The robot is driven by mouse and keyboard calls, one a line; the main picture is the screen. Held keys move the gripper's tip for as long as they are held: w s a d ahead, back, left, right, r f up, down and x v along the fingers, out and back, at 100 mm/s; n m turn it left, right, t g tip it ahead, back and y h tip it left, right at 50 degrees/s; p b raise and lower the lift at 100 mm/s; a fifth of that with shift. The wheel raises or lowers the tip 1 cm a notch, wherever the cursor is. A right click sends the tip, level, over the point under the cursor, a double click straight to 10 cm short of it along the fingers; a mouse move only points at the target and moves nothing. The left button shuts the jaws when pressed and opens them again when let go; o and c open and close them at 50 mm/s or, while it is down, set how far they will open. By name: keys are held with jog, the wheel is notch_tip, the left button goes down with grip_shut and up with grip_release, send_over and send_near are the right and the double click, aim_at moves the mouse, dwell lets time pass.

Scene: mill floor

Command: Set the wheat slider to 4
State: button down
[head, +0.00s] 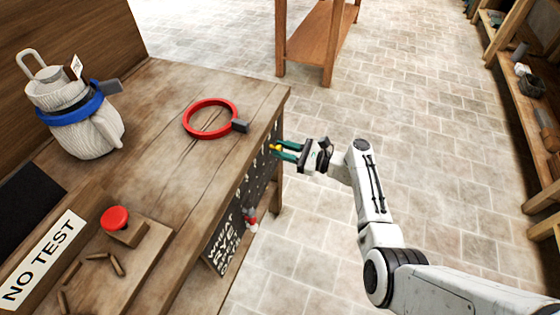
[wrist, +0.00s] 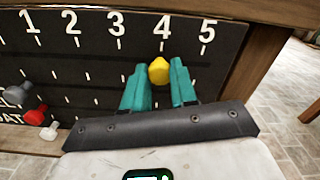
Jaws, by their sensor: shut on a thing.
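A dark slider board (wrist: 105,55) with white numbers 1 to 5 and rows of tick marks fills the wrist view. My gripper (wrist: 160,82) is shut on a yellow slider knob (wrist: 159,70), one teal finger on each side. The knob sits below the number 4, with a white tick just above it. The knob's base is hidden. In the head view my gripper (head: 283,150) is at the bench's right side, against the board (head: 235,222), whose lettering is at a steep angle.
A grey knob (wrist: 18,93), a red knob (wrist: 36,116) and a white knob (wrist: 48,133) sit at the board's lower left. On the bench (head: 165,105) are a red ring (head: 187,118), a tied sack (head: 95,135) and a red button (head: 115,218). The floor to the right is clear.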

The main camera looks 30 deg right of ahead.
jog(key=c, duration=0.9)
grip_release()
jog(key=v, duration=1)
jog(key=shift+s+d+p, duration=0.25)
jog(key=shift+s+p, duration=0.05)
jog(key=shift+p, duration=0.05)
